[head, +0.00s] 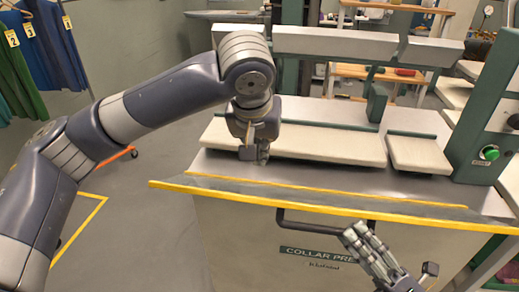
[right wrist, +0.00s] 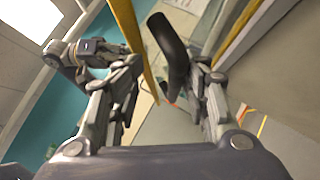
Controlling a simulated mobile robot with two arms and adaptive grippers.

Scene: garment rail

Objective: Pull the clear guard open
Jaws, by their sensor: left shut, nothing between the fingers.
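The clear guard (head: 330,198) is a see-through panel with yellow edges, lying at a shallow slant across the front of the collar press. A black bar handle (head: 318,229) shows just below its front edge. My right gripper (head: 393,250) is in front of the press, near the handle's right end. In the right wrist view its fingers (right wrist: 165,88) are apart, with the black handle (right wrist: 172,50) showing between them and a yellow edge (right wrist: 134,45) by the left finger. Contact cannot be told. My left gripper (head: 255,154) is shut and empty above the press top, behind the guard.
The collar press has pale padded boards (head: 330,143) behind the guard and a green post (head: 485,110) with a green button on the right. Hanging garments (head: 45,50) are at the far left. The floor left of the press is mostly open, with yellow lines.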

